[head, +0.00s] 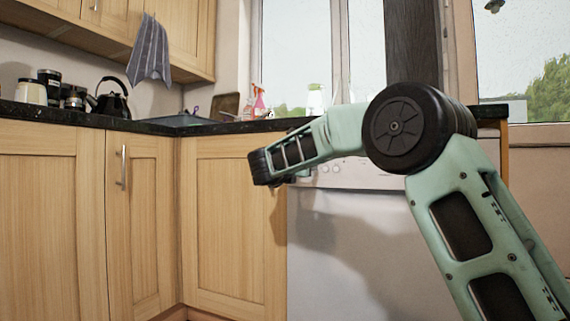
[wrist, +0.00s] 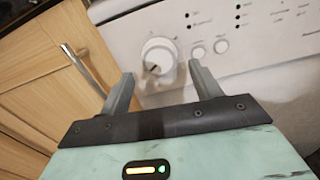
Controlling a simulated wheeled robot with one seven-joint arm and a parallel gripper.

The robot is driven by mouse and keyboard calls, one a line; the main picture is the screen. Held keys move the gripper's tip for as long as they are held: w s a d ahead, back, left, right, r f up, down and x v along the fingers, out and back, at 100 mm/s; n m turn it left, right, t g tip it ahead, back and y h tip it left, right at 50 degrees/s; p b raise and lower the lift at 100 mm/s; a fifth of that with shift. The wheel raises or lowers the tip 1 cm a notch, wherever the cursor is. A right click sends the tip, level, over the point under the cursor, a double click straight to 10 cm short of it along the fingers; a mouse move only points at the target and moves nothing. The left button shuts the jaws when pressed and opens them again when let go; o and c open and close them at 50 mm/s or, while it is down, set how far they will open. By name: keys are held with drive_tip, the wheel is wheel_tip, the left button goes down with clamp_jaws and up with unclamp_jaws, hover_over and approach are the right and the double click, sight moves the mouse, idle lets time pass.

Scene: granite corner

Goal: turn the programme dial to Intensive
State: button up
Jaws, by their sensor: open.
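The programme dial (wrist: 158,57) is a round white knob on the white appliance's control panel (wrist: 262,40), seen in the wrist view. A dark pointer mark shows on its lower left part. Small labels with indicator dots stand to its right, too blurred to read. My gripper (wrist: 162,78) is open, its two grey fingers apart, with the dial just beyond and between the fingertips in the picture. I cannot tell whether they touch it. In the head view the white appliance (head: 345,250) stands under the counter, and my arm hides much of its panel, including the dial.
Two round buttons (wrist: 208,49) sit right of the dial. A wooden cupboard door with a metal bar handle (wrist: 84,68) is at the left. On the dark worktop (head: 150,126) stand a black kettle (head: 112,103), jars (head: 32,92) and spray bottles (head: 259,104).

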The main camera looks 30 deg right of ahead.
drive_tip(key=p+v, duration=0.4)
drive_tip(key=v, duration=0.9)
drive_tip(key=shift+s+a, duration=0.25)
drive_tip(key=shift+a, duration=0.05)
